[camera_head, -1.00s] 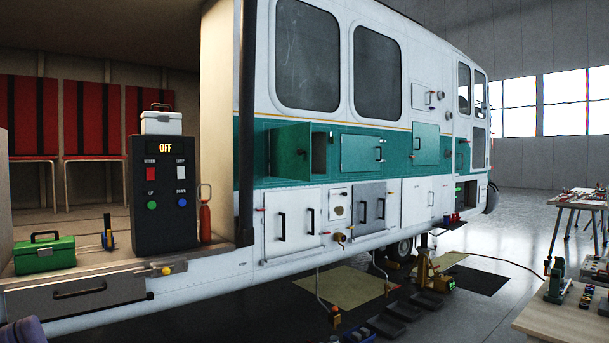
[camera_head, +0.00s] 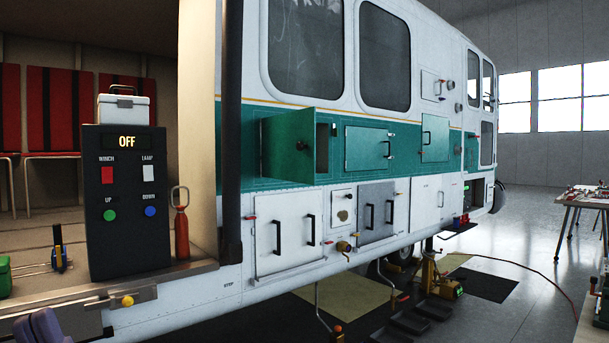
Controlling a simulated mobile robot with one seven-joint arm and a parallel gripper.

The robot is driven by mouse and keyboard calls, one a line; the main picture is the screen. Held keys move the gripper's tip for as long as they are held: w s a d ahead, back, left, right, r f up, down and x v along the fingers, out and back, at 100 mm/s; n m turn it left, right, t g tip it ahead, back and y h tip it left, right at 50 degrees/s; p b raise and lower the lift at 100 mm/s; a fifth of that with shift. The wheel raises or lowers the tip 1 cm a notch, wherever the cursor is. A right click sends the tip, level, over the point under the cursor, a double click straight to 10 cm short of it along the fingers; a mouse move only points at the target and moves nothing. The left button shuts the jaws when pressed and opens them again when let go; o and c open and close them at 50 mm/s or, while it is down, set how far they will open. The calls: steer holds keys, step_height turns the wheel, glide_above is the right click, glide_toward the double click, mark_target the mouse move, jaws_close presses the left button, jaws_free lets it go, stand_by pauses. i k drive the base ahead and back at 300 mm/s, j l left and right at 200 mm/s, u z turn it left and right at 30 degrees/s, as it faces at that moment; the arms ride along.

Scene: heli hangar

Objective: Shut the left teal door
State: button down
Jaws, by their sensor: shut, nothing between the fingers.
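The left teal door (camera_head: 288,144) stands open on the side of the white and teal helicopter body. It sticks out from the wall, with its flat face toward me and a small dark knob near its right edge. To its right, part of the open compartment (camera_head: 322,150) shows; the door hides the rest. My gripper is not recognisable in the view. A purple-grey rounded part (camera_head: 44,325), perhaps of my arm, shows at the bottom left edge, far from the door.
A second teal door (camera_head: 368,150) and a third (camera_head: 434,140) are to the right. White lower doors (camera_head: 284,234) with black handles sit below. A control box (camera_head: 126,215) and red extinguisher (camera_head: 182,232) stand at left. A jack (camera_head: 432,275) and trays occupy the floor.

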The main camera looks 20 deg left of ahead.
mark_target(288, 139)
steer(key=i+j+z, duration=0.1)
steer(key=i+j, duration=0.65)
steer(key=j, duration=0.1)
